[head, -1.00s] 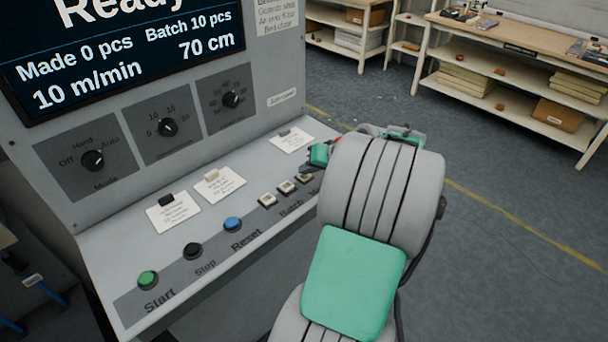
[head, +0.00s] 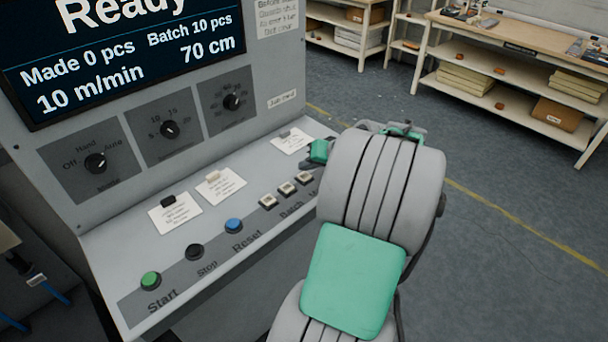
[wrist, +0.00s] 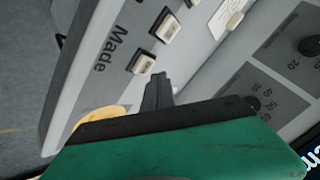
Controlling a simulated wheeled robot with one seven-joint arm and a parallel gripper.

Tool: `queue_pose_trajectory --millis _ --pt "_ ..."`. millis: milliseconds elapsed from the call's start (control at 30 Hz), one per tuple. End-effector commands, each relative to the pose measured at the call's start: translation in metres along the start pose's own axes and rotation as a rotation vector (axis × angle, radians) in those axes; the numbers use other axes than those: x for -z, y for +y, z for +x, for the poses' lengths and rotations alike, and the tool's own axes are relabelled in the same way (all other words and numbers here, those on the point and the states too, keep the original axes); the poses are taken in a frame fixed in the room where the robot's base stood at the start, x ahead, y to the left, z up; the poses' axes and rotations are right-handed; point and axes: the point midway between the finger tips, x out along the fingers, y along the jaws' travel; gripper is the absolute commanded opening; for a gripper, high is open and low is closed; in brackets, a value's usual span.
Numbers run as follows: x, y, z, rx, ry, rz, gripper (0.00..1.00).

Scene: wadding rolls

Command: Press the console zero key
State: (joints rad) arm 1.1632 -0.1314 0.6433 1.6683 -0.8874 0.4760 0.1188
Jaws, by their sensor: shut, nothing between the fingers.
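The console (head: 185,285) has a row of small whitish square keys. In the head view three show, the nearest (head: 268,202), the middle one (head: 287,189) and the farthest (head: 304,177), close to my arm. In the wrist view the key beside the word "Made" (wrist: 143,64) is nearest my gripper (wrist: 158,78); another key (wrist: 168,29) lies above it. No zero mark is readable on a key. My gripper is shut and empty, its tip just below the "Made" key in the picture; contact cannot be told. In the head view my arm hides the fingertips.
Green (head: 151,280), black (head: 195,251) and blue (head: 234,225) buttons line the console. Paper cards lie behind them. Knobs and a screen (head: 120,55) reading "Made 0 pcs" are above. A yellow round part (wrist: 98,118) is partly hidden beside my gripper. Open floor lies right.

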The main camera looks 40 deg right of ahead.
Motion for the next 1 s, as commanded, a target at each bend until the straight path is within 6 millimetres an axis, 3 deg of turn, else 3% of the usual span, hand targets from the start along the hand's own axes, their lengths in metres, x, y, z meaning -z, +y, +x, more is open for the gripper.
queue_pose_trajectory --millis 433,1000 --pt "0.024 -0.024 -0.033 0.0 0.001 0.0 0.0" --pt "0.024 -0.024 -0.033 0.0 0.0 0.0 0.0"
